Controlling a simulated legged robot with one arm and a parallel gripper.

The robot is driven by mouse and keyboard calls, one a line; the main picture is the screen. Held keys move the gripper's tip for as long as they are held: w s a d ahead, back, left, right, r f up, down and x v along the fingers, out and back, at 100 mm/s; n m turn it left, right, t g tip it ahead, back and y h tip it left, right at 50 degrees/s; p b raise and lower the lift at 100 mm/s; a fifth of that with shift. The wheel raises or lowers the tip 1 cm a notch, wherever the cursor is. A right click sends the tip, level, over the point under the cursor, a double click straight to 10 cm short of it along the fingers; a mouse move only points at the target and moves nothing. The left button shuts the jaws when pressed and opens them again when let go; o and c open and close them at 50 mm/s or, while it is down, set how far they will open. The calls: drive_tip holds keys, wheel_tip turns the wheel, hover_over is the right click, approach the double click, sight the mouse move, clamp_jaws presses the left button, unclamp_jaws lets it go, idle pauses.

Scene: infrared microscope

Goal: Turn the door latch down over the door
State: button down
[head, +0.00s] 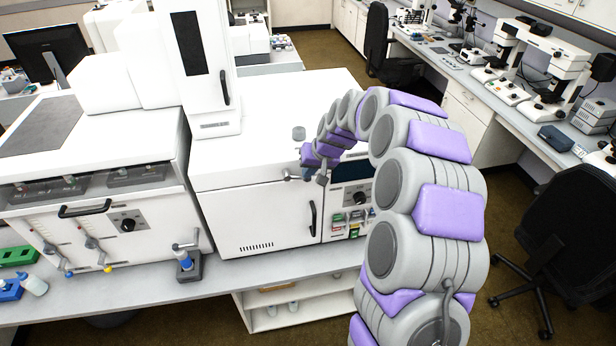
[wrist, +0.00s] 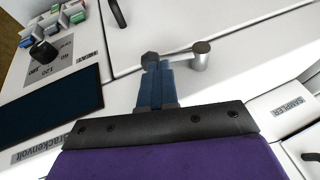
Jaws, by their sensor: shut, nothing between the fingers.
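The door latch is a small metal lever near the top edge of the white door (head: 265,215) on the middle instrument. In the wrist view its round metal pivot (wrist: 201,50) is on the right, and its arm runs sideways to a dark knob (wrist: 150,60). In the head view the pivot (head: 289,176) is left of the knob (head: 322,180), so the lever lies roughly level. My gripper (wrist: 153,72) is shut and empty, its blue fingertips right at the knob. I cannot tell whether they touch it. The fingers hide part of the lever. My gripper also shows in the head view (head: 309,172).
The door has a black handle (head: 312,218). A control panel (head: 352,205) with a dark screen and coloured switches is right of it. Another white instrument (head: 110,200) stands left. A small grey-and-blue device (head: 187,263) stands on the bench in front. A black chair (head: 560,230) is at right.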

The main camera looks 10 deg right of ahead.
drive_tip(key=f+y+b, duration=0.1)
drive_tip(key=b, duration=0.1)
drive_tip(key=f+y+b, duration=0.1)
drive_tip(key=y, duration=0.1)
drive_tip(key=shift+w+d+f+m+b, duration=0.2)
drive_tip(key=shift+d+f+m+b, duration=0.1)
drive_tip(key=shift+d+m+b, duration=0.1)
drive_tip(key=f+y+b, duration=0.1)
drive_tip(key=y+b, duration=0.1)
drive_tip(key=f+y+b, duration=0.1)
drive_tip(key=b, duration=0.1)
drive_tip(key=shift+a+f+m+t+y, duration=0.2)
drive_tip(key=shift+m+t+y, duration=0.1)
drive_tip(key=shift+m+y, duration=0.1)
drive_tip(key=shift+s+a+f+b, duration=0.1)
drive_tip(key=shift+f+b, duration=0.35)
drive_tip(key=shift+b, duration=0.7)
drive_tip(key=shift+a+f+b, duration=0.4)
drive_tip(key=shift+a+b, duration=0.05)
drive_tip(key=shift+r, duration=0.8)
